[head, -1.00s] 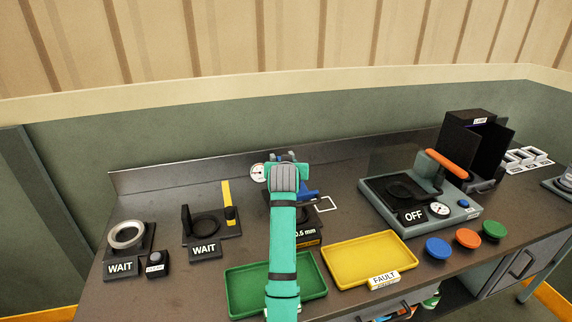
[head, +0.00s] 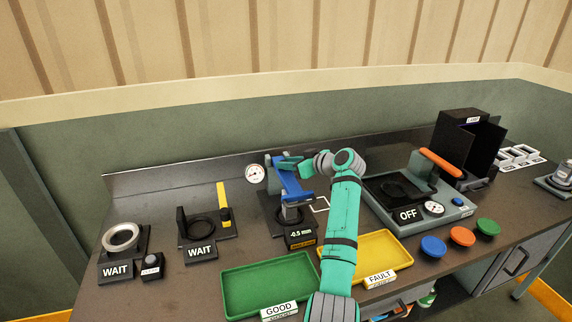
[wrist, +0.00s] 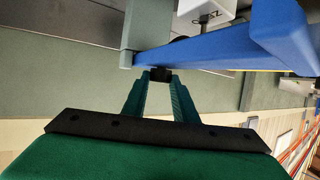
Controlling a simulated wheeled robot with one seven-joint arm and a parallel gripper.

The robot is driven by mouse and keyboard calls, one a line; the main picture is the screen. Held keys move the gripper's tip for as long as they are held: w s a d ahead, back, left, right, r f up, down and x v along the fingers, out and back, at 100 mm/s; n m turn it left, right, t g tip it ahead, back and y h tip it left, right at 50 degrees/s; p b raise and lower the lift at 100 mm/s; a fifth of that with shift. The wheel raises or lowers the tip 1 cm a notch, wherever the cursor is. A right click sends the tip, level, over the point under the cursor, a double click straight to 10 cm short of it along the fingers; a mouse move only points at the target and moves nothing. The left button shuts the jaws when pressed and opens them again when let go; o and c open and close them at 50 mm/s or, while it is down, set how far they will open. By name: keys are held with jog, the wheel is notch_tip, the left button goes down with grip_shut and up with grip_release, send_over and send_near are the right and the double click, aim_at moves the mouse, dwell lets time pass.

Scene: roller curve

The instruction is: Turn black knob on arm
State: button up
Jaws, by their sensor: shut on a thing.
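A blue arm (head: 292,182) stands on the gauge station in the middle of the bench, above a small grey piece (head: 291,213) on a black base. In the wrist view the blue arm (wrist: 225,48) crosses the top, beside a grey-green post (wrist: 147,28). My gripper (wrist: 159,82) has its teal fingers closed on the small black knob (wrist: 160,74) on the side of the blue arm. In the head view my gripper (head: 290,162) comes to the upper part of the blue arm from the right; the knob is not clear there.
A dial (head: 255,174) is left of the blue arm. A display (head: 301,236) in front reads -0.5 mm. A green tray (head: 232,298) and a yellow tray (head: 388,239) lie in front. The OFF station (head: 452,212) stands to the right, two WAIT stations to the left.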

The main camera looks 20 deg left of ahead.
jog(key=shift+w+n+g+y, duration=0.15)
jog(key=shift+n+g+y, duration=0.15)
jog(key=shift+n+g, duration=0.45)
jog(key=shift+d, duration=0.1)
jog(key=o, duration=1)
jog(key=shift+o, duration=0.2)
jog(key=v, duration=1)
jog(key=shift+s+d, duration=0.25)
jog(key=shift+d, duration=0.05)
jog(key=shift+r, duration=0.1)
